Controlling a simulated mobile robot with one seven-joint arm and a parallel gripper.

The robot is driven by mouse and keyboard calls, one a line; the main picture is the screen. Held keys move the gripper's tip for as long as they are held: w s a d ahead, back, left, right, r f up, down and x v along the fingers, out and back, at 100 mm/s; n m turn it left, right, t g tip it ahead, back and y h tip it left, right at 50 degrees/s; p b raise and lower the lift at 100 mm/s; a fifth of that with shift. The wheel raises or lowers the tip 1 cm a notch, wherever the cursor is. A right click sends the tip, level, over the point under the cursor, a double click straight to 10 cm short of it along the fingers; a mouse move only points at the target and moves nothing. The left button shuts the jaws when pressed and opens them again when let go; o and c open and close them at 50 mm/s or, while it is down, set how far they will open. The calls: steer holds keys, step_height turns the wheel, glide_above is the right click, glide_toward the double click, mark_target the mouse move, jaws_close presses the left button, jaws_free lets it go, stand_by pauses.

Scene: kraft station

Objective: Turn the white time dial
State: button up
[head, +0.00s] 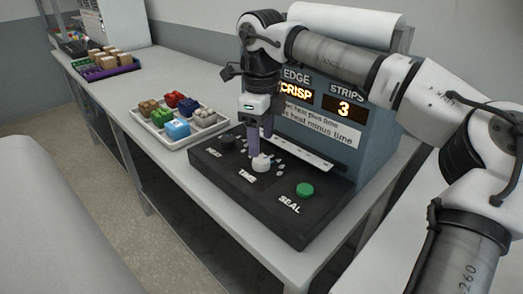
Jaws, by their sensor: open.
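The white time dial (261,163) sits in the middle of the black control panel (299,222), above a label that reads TIME. My gripper (260,152) points down over the white dial with its purple-grey fingers right at it. The fingers are open; I cannot tell whether they touch the dial. A dark dial (226,141) sits to the left on the panel. A green button (305,190) marked SEAL sits to the right.
Behind the panel stands a blue-grey machine (372,150) with lit displays reading CRISP and 3. A white tray (160,134) of coloured blocks lies left of the panel. A purple tray (104,71) with tan blocks stands farther back. The tabletop between the trays is clear.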

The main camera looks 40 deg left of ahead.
mark_target(261, 159)
step_height(261, 159, up, 9)
steer(key=shift+f, duration=0.1)
stand_by(0.7)
